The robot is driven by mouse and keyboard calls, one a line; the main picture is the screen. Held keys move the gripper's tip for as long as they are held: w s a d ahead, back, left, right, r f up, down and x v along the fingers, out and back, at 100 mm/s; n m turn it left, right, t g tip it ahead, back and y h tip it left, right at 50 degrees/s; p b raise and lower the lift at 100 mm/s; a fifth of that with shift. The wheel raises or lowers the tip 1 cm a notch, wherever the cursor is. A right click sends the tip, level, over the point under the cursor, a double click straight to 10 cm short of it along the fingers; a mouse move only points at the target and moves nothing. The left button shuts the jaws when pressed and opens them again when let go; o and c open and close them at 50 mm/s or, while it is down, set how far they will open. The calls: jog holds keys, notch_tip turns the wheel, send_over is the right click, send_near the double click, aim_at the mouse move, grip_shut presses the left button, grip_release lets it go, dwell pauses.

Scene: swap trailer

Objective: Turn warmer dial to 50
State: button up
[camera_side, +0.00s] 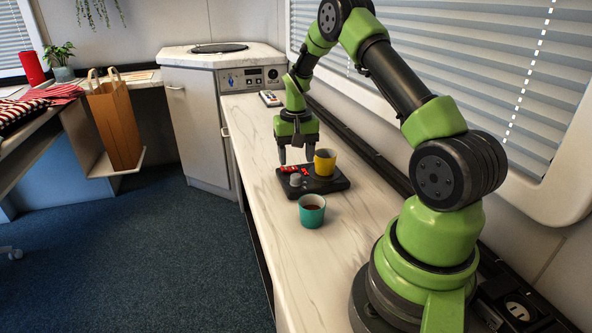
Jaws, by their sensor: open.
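The warmer (325,187) is a flat black unit on the white marbled counter. Its dial (296,180) is a small grey knob at the front left of the unit; its setting is too small to read. A red display or marking (288,169) shows near the dial. A yellow mug (325,163) stands upright on the right part of the warmer. My gripper (297,158) points down behind the dial and to the left of the yellow mug, with its fingers apart and nothing visible between them. I cannot tell whether it touches the warmer.
A teal mug with dark liquid (312,211) stands on the counter (262,151) just in front of the warmer. A small remote-like device (270,98) lies farther back. The window wall and a dark rail border the right side. The counter's left strip is clear.

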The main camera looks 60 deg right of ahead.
aim_at(296, 176)
jog(key=shift+r, duration=2.1)
jog(key=s+a+r+n+t, duration=0.3)
jog(key=a+r, duration=1)
jog(key=r, duration=0.2)
jog(key=s+a+r+n+t+y, duration=0.2)
jog(key=s+a+r+n+t, duration=0.1)
jog(key=s+a, duration=0.8)
jog(key=shift+s+a+t, duration=0.4)
jog(key=shift+s+t, duration=0.2)
jog(key=shift+s, duration=0.6)
